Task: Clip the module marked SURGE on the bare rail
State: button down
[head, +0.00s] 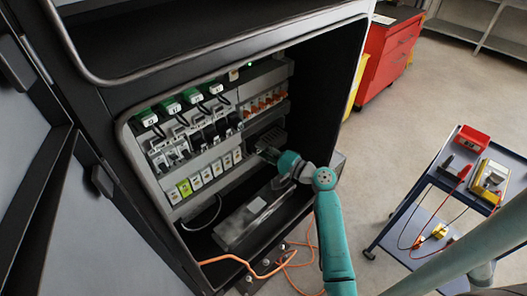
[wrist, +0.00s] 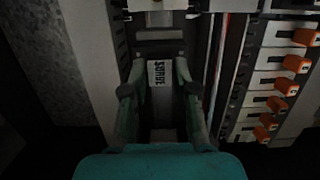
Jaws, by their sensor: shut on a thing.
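The module marked SURGE (wrist: 157,74) is between the two fingers of my gripper (wrist: 159,88) in the wrist view, its label turned sideways. The gripper is shut on it. In the head view my gripper (head: 270,154) reaches into the open cabinet, to the right of the lower module row, and its fingers hide the module. A pale strip (wrist: 158,19) shows beyond the module in the wrist view. The bare rail is mostly hidden behind my gripper, and I cannot tell whether the module touches it.
Rows of modules (head: 207,175) fill the cabinet's left part. Orange-levered breakers (head: 264,102) sit above my gripper, and also to its right in the wrist view (wrist: 288,87). A dark cabinet wall (head: 340,80) stands close on the right. A trolley (head: 428,180) stands farther right.

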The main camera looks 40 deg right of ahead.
jog(key=c, duration=0.8)
grip_release()
jog(key=v, duration=1.2)
